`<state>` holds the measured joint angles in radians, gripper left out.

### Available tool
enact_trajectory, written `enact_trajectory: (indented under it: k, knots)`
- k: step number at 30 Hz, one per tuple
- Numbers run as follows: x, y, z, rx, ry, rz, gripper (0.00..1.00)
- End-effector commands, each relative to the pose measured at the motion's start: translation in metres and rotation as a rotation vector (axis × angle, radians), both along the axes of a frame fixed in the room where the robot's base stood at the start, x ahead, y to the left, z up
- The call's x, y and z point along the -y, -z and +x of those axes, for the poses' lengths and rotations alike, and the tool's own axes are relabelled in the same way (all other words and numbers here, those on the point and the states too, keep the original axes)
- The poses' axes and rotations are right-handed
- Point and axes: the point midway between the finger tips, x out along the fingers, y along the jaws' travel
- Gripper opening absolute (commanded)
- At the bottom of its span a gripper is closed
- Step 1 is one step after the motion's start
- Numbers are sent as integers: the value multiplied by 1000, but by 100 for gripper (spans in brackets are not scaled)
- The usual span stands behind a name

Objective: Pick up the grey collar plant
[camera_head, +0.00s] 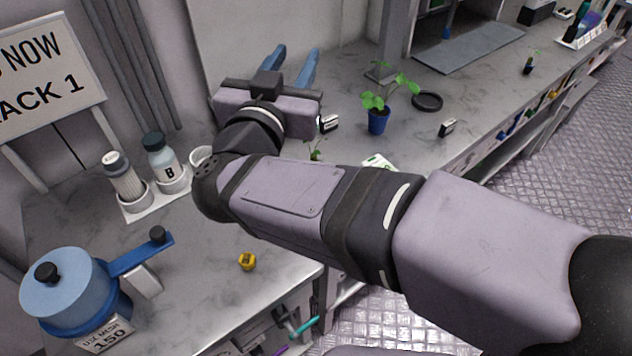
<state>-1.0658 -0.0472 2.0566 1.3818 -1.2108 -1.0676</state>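Three plants show, and I cannot make out a grey collar on any of them. A leafy plant in a blue pot (378,122) stands upright on the bench, right of my gripper. A small seedling (315,152) shows just behind my arm, its base hidden. Another small plant in a dark pot (527,68) stands far back at the right. My gripper (298,52) is over the back of the bench, its two blue fingers apart with nothing visible between them. My arm hides part of the bench.
A black ring (427,101) and a small dark block (447,128) lie near the blue pot. Bottles (165,165) in a white holder, a blue lidded vessel (68,292) and a yellow piece (247,261) are at the left. A grey post (395,35) rises behind.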

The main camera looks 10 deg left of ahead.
Motion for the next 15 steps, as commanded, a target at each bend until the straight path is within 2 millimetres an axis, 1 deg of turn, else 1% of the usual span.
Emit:
enact_trajectory:
  k: [1, 4, 5, 8, 11, 15]
  knots:
    - [0, 13, -7, -3, 26, -7, 33]
    - [7, 26, -21, -17, 91, -29, 33]
    - [8, 33, -21, -20, 96, -38, 33]
    - [9, 64, -19, -19, 94, -41, 33]
    - [9, 100, -19, -19, 93, -42, 33]
    - [9, 152, -19, -19, 92, -42, 33]
